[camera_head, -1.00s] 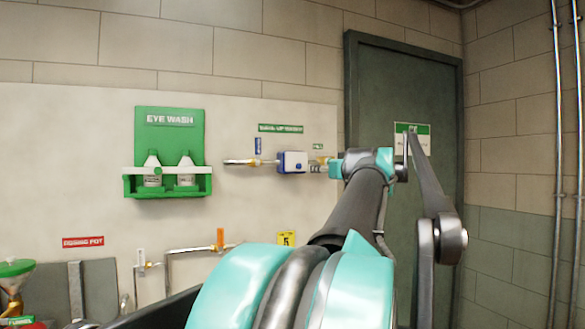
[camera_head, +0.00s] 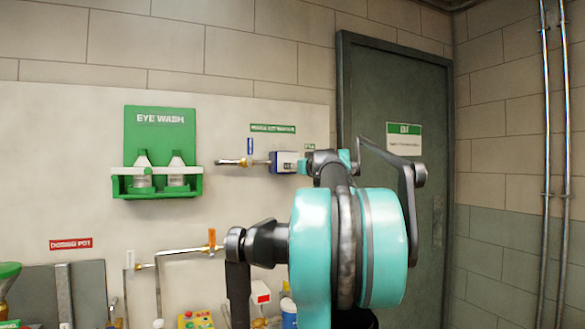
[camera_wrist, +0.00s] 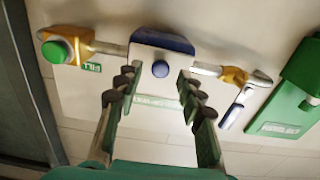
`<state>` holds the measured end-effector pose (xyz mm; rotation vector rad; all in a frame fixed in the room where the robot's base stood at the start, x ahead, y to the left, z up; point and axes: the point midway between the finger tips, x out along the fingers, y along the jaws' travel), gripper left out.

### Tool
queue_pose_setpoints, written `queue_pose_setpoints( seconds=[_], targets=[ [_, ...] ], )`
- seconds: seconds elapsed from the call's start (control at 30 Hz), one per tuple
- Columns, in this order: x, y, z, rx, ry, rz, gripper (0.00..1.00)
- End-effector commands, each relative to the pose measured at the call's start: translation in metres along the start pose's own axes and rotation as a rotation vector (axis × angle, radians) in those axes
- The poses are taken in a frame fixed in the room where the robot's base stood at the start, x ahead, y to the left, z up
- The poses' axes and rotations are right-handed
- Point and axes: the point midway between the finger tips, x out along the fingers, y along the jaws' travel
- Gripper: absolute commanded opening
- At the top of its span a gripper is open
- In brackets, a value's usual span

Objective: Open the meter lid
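The meter (camera_head: 284,162) is a small white box with a blue face in a brass pipe line on the wall; my arm's far end is close to its right side in the head view. The lid looks shut. My gripper (camera_wrist: 158,84) is open and empty, its two fingers spread to either side below the meter in the picture. I cannot tell the gap between fingertips and meter. The gripper's fingers are not discernible in the head view.
A yellow fitting with a green cap (camera_wrist: 56,51) and a blue-handled valve (camera_wrist: 231,115) flank the meter. The green eye wash station (camera_head: 158,130) hangs left of it. A dark door (camera_head: 400,110) is on the right. Lower pipes (camera_head: 180,253) and small items are below.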

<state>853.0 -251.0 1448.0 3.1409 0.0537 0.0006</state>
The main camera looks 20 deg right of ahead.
Motion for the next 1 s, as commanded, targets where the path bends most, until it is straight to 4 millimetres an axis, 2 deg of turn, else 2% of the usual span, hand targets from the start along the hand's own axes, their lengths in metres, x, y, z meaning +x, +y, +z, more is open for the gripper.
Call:
queue_pose_setpoints(
  seconds=[0.2, 0.53, 0.83, 1.0],
  targets=[
    [0.019, 0.0, 0.0, 0.0, 0.0, -0.001, 0.38],
    [0.022, 0.0, 0.0, 0.0, 0.0, 0.0, 0.38],
    [0.021, 0.0, 0.0, 0.0, 0.0, 0.0, 0.01],
    [0.021, 0.0, 0.0, 0.0, 0.0, 0.0, 0.0]
  ],
)
